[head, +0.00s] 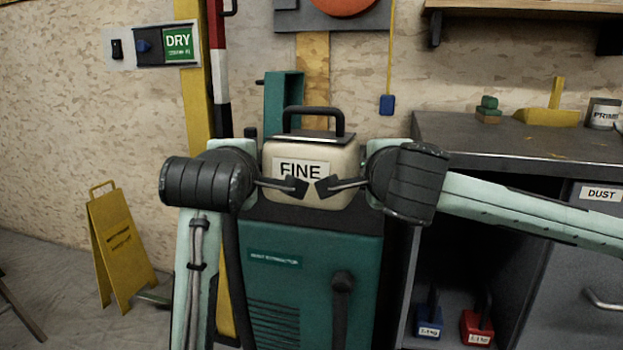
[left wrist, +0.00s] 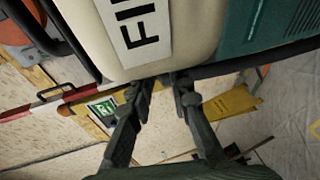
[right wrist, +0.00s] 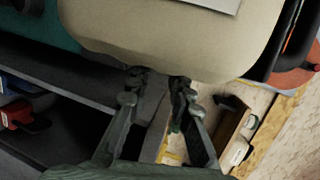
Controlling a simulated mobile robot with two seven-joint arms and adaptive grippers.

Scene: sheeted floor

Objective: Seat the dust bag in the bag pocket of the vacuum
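The dust bag (head: 343,155) is a cream, box-shaped body labelled FINE, with a dark top plate and a black handle. It is upright at the top of the green vacuum (head: 315,285). I cannot tell whether it rests there or hangs above; the pocket is hidden. My left gripper (head: 297,188) and right gripper (head: 325,188) come in from opposite sides and overlap its front in the head view. In the left wrist view (left wrist: 163,82) and right wrist view (right wrist: 158,78), the fingertips are slightly apart at the bag's edge. Whether they grip it is unclear.
A green upright panel (head: 283,103) stands behind the bag. A dark workbench (head: 480,140) is close on the right, with blue (head: 430,325) and red (head: 477,328) weights on its shelf. A yellow floor sign (head: 120,245) stands at left. A red-white pole (head: 219,80) rises behind.

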